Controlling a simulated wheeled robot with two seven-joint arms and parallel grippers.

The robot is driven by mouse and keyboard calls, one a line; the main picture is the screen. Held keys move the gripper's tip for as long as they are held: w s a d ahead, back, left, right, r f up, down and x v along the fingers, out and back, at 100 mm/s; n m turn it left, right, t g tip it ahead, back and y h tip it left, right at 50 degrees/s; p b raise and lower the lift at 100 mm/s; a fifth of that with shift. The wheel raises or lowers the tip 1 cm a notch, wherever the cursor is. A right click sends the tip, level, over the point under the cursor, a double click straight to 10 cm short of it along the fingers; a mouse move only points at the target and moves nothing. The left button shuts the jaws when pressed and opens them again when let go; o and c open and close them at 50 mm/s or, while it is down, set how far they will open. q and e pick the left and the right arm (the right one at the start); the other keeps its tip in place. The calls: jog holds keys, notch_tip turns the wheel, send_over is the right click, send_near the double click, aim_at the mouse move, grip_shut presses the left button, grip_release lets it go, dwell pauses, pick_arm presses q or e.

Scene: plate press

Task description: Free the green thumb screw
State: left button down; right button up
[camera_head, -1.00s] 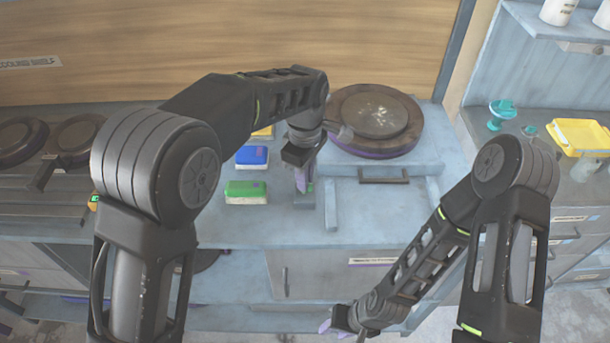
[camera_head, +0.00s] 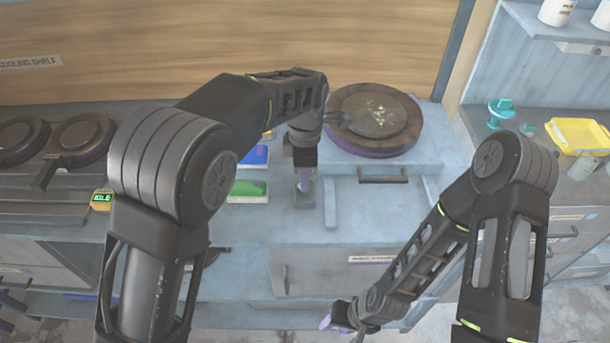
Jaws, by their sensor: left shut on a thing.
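My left gripper (camera_head: 304,181) points down over a small grey post (camera_head: 304,199) on the bench, just left of the round press. I cannot tell how far the screw is turned. My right gripper (camera_head: 336,326) hangs low in front of the bench, away from the post. Its fingers are partly hidden, so its opening is unclear.
The round dark press plate (camera_head: 375,120) sits behind and right of the post. A green block (camera_head: 246,188) and a blue block (camera_head: 255,155) lie to the left. A lit timer (camera_head: 102,200) stands further left. A yellow tray (camera_head: 578,137) is at far right.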

pick_arm(q)
jog(key=c, duration=1.5)
grip_release()
jog(key=shift+r+b, duration=0.55)
jog(key=shift+r, duration=3.4)
